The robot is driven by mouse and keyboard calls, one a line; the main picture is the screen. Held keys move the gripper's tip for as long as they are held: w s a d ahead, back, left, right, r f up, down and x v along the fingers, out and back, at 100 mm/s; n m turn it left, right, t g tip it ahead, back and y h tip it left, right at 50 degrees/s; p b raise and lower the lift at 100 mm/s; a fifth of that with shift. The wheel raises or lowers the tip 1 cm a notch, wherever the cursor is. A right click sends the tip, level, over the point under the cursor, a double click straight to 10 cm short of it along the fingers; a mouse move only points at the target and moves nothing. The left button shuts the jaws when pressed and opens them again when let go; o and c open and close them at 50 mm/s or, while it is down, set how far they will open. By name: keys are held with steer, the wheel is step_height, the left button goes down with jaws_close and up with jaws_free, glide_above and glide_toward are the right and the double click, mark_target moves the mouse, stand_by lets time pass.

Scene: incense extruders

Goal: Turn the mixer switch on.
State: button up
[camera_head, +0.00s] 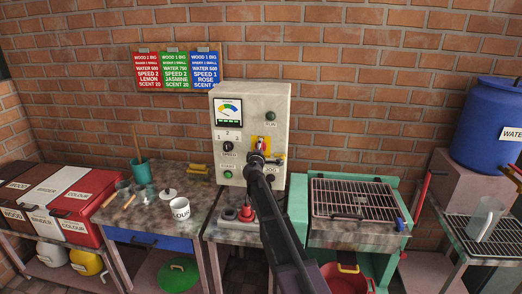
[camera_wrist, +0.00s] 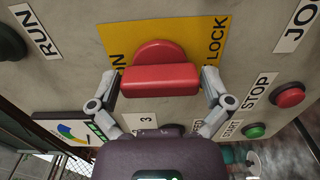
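The mixer switch is a red knob with a raised bar handle (camera_wrist: 160,80) on a yellow plate (camera_wrist: 205,35), with lettering ending in "LOCK" partly visible. It shows small on the control box in the head view (camera_head: 261,143). My gripper (camera_wrist: 163,65) is right at the switch, one finger on each side of the red handle. The fingers stand apart and very close to its ends; I cannot tell whether they press on it. In the head view my gripper (camera_head: 264,159) covers part of the panel just below the switch.
The panel of the control box (camera_head: 236,125) also carries a green button (camera_head: 228,174), a black speed dial (camera_head: 227,146) and a meter. A red STOP button (camera_wrist: 290,95) sits to the right in the wrist view. A grill station (camera_head: 357,235) stands right of the box.

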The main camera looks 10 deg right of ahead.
steer(key=shift+s, duration=0.1)
steer(key=v, duration=1.2)
stand_by(0.4)
steer(key=s+d+f+m+g+h, duration=0.1)
steer(key=s+d+f+m+g, duration=0.4)
steer(key=s, duration=0.2)
steer(key=s+d+f+m+g+h, duration=0.1)
steer(key=s+d+f+m+g, duration=0.35)
steer(key=s, duration=0.25)
steer(key=s+a+f+m+g+y, duration=0.2)
steer(key=s+a+f+g+y, duration=0.1)
steer(key=s, duration=0.7)
steer(key=s+a+f+m+g+y, duration=0.2)
steer(key=s+f, duration=0.4)
steer(key=s, duration=0.4)
steer(key=a+g+y, duration=0.1)
steer(key=g+y, duration=0.1)
steer(key=shift+s+m+g+y, duration=0.25)
steer(key=shift+m+g+y, duration=0.05)
steer(key=shift+m+g, duration=0.05)
